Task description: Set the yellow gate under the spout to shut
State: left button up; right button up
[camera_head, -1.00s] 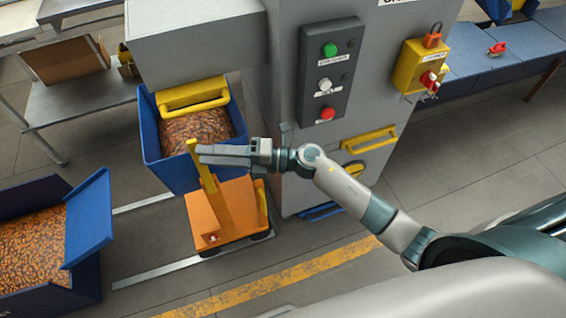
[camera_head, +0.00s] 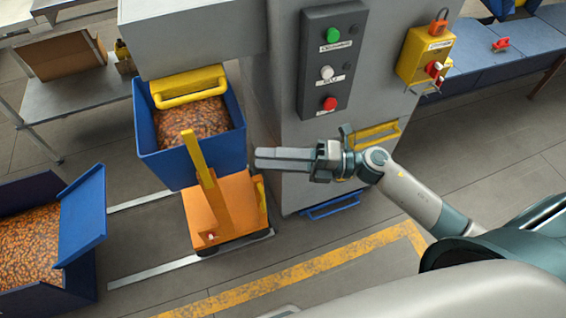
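The yellow gate (camera_head: 190,88) with its bar handle sits under the grey spout housing (camera_head: 190,38), at the back edge of a blue bin filled with brown-orange pieces. My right gripper (camera_head: 258,160) is to the right of the bin and well below and right of the gate, touching neither. Its fingers point left and lie side by side with no gap showing, and nothing is held. The underside of the gate and its slot are hidden. My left gripper is out of view.
The blue bin (camera_head: 172,166) stands on an orange cart with an upright yellow post (camera_head: 198,160). A button panel (camera_head: 331,58) and a yellow switch box (camera_head: 424,58) are on the grey machine. Another filled blue bin (camera_head: 80,235) is at lower left.

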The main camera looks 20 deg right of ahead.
jog(key=shift+b+v, duration=0.45)
jog(key=shift+v, duration=1)
jog(key=w+d+f+m+t+h, duration=0.2)
jog(key=d+f+m+h, duration=0.15)
jog(key=f+m, duration=0.4)
jog(key=w+d+f+m+t+h, duration=0.3)
jog(key=d+f+m, duration=0.1)
jog(key=f, duration=0.6)
jog(key=w+d+f+m+t+h, duration=0.2)
jog(key=d+f+m+h, duration=0.3)
jog(key=f, duration=0.4)
jog(key=s+d+f+m+g+h, duration=0.1)
jog(key=s+f+m, duration=0.2)
jog(key=f, duration=0.4)
jog(key=s+d+f+m+h, duration=0.2)
jog(key=f+m, duration=0.1)
jog(key=f, duration=0.4)
jog(key=s+f+m+g+h+b, duration=0.1)
jog(key=s+f+m+g+h, duration=0.35)
jog(key=s+f, duration=1.45)
jog(key=s+a+f+m+g, duration=0.2)
jog(key=s+f+g, duration=0.1)
jog(key=s, duration=0.8)
jog(key=s+a+f+m+g+y, duration=0.1)
jog(key=s+a+f+m+g, duration=0.1)
jog(key=s, duration=0.9)
notch_tip(320, 180, down, 4)
jog(key=shift+s+a+r+g+y, duration=0.3)
jog(key=shift+a+g, duration=0.5)
jog(key=shift+g, duration=0.45)
